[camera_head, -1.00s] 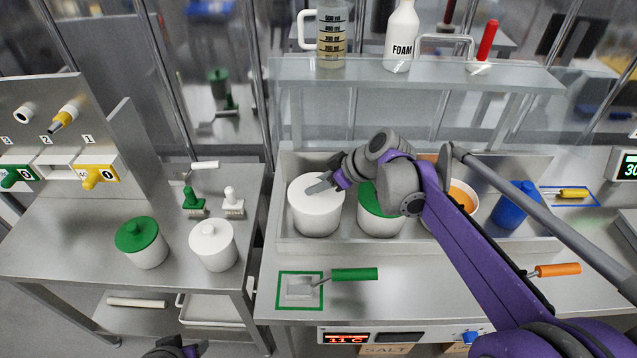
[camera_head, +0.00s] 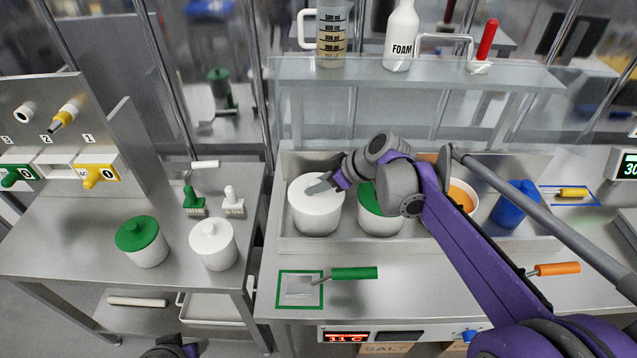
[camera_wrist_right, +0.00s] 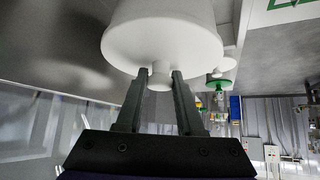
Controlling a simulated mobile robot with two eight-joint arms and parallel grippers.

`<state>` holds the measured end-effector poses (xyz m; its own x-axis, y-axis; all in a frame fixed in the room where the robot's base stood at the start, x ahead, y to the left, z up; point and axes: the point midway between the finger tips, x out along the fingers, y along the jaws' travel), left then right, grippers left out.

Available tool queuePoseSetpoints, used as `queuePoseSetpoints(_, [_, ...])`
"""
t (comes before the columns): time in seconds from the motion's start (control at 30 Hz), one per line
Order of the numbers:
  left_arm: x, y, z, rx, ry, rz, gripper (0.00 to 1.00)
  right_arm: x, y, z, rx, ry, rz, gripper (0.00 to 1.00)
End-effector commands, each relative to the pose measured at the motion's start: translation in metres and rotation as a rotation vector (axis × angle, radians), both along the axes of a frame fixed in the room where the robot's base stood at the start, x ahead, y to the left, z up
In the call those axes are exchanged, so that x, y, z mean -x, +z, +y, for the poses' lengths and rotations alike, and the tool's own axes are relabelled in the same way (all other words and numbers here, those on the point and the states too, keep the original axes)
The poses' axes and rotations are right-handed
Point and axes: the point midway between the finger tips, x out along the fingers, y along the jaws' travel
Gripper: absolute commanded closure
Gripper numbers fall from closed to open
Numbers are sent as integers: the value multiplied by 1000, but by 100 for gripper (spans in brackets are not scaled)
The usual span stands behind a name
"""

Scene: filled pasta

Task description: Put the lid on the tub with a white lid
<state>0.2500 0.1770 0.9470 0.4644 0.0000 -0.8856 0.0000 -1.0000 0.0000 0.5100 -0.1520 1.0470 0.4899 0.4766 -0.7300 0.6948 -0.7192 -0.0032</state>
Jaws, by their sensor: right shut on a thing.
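A white tub (camera_head: 316,222) stands upright in the steel trough, at its left end. A white lid (camera_head: 331,200) covers its top and looks level; it also shows in the right wrist view (camera_wrist_right: 165,48). My right gripper (camera_head: 318,187) is at the lid's top. In the right wrist view its two fingers (camera_wrist_right: 160,75) are on either side of the lid's knob (camera_wrist_right: 160,80), shut on it. My left gripper (camera_head: 176,347) shows only in part at the bottom edge of the head view; its jaws cannot be made out.
A green-lidded tub (camera_head: 374,218) stands right beside the white one, partly behind my right arm. An orange-filled tub (camera_head: 463,197) and a blue container (camera_head: 512,205) are further right. Another white-lidded tub (camera_head: 213,245) and a green-lidded tub (camera_head: 142,242) stand on the left table.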

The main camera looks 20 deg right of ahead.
Motion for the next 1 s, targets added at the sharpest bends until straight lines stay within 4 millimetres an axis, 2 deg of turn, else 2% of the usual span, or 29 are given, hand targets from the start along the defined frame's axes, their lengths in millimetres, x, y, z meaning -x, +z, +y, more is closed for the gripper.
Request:
queuePoseSetpoints(0.4, [0, 1, 0, 0, 0, -1, 50, 0, 0, 0, 0, 0, 0, 100])
queuePoseSetpoints(0.43, [0, 1, 0, 0, 0, -1, 50, 0, 0, 0, 0, 0, 0, 60])
queuePoseSetpoints(0.6, [0, 1, 0, 0, 0, -1, 50, 0, 0, 0, 0, 0, 0, 29])
queuePoseSetpoints(0.83, [0, 1, 0, 0, 0, -1, 50, 0, 0, 0, 0, 0, 0, 27])
queuePoseSetpoints(0.97, [0, 1, 0, 0, 0, -1, 50, 0, 0, 0, 0, 0, 0, 3])
queuePoseSetpoints(1.0, [-1, 1, 0, 0, 0, -1, 50, 0, 0, 0, 0, 0, 0, 0])
